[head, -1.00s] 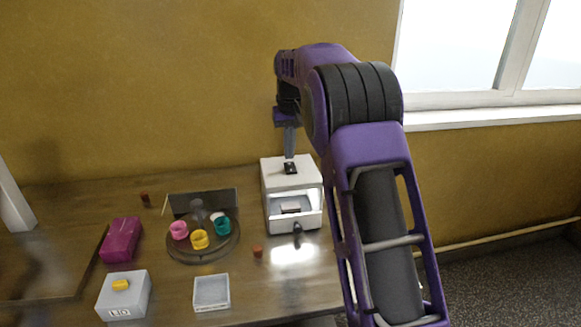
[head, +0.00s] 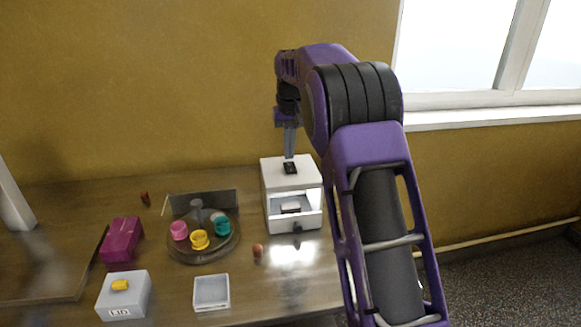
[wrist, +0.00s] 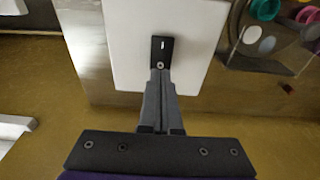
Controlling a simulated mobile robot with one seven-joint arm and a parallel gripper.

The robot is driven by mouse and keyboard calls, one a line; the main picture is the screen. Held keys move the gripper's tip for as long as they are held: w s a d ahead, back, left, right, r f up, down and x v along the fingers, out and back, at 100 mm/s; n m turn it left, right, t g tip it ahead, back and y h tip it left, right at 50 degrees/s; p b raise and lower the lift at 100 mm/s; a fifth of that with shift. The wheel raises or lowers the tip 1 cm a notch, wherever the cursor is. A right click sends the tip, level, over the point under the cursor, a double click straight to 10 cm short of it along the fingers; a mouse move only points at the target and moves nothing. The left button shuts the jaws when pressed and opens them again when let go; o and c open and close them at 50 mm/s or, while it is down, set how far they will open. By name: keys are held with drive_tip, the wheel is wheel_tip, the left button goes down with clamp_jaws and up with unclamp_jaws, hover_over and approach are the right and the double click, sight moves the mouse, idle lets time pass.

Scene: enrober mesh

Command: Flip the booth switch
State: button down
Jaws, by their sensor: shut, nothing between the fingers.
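The booth (head: 282,218) is a white box with an open, lit front, standing at the right end of the table. A small dark object sits inside it. The booth switch (head: 290,168) is a black plate on the booth's top; in the wrist view the switch (wrist: 162,47) shows a short light lever or mark. My gripper (head: 289,156) points down over the booth top. In the wrist view my gripper's fingers (wrist: 160,75) are shut and empty, with the tips at the edge of the switch plate. Whether they touch it I cannot tell.
A round stand (head: 203,250) holds pink, yellow and teal cups, with a dark panel behind. A reddish piece (head: 258,250) lies near the booth.

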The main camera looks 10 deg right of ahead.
sight(290, 164)
drive_tip(key=shift+f+b, duration=0.45)
drive_tip(key=shift+f, duration=0.45)
idle(0.3)
drive_tip(key=shift+r, duration=0.1)
wheel_tip(290, 164, up, 3)
drive_tip(key=p, duration=0.3)
drive_tip(key=shift+r, duration=1.95)
